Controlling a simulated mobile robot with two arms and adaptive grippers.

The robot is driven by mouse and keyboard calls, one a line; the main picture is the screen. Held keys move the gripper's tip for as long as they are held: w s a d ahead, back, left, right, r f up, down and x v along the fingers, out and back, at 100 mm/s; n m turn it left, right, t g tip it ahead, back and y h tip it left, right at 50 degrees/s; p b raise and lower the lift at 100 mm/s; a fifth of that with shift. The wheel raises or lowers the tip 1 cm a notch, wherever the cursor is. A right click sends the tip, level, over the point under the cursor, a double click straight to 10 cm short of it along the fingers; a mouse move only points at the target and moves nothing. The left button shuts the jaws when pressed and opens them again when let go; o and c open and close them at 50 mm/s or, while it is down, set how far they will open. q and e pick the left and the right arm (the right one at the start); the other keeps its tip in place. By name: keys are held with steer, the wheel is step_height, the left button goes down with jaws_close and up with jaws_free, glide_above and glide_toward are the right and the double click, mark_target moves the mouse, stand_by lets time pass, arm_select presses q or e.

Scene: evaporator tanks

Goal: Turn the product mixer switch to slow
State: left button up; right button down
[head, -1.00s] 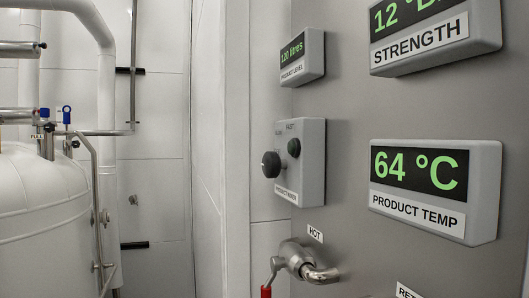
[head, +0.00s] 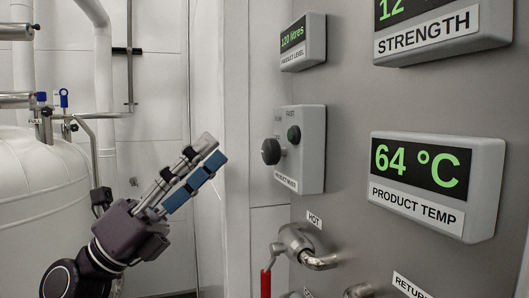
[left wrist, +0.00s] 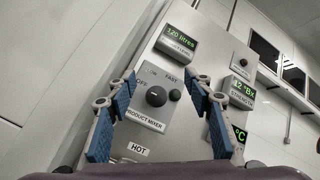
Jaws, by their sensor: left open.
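The product mixer box (head: 313,165) is a grey box on the steel panel, with a black round knob (head: 271,151) on its front and a small dark green round part (head: 293,134) beside it. The knob also shows in the left wrist view (left wrist: 156,96), with OFF and FAST labels near it. I cannot tell which way the knob points. My left gripper (head: 209,151) is open and empty, left of the knob and apart from it. In the left wrist view its blue-padded fingers (left wrist: 160,77) stand on either side of the knob. My right gripper is not in view.
The product level display (head: 303,42) is above the box. The product temp display (head: 437,185) is to the right. A HOT valve (head: 300,245) with a red handle sticks out below. A white tank (head: 40,190) with pipes stands at left.

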mark_target(264, 153)
arm_select(q)
steer(key=d+m+g+y+p, duration=0.1)
steer(key=d+m+y, duration=0.1)
steer(key=m, duration=0.1)
steer(key=d+m+g+y+p, duration=0.1)
steer(key=d+m+g+y, duration=0.1)
steer(key=d+m, duration=0.1)
steer(key=d+r+m+g+y+p, duration=0.1)
steer(key=d+m+y, duration=0.2)
steer(key=m, duration=0.1)
steer(key=shift+w+d+r+g, duration=0.1)
steer(key=shift+w+d+g, duration=0.05)
steer(key=shift+w+g, duration=0.2)
steer(key=shift+w+d, duration=0.15)
steer(key=shift+d, duration=0.2)
steer(key=shift+c, duration=0.3)
steer(key=c, duration=1.1)
steer(key=shift+m, duration=0.3)
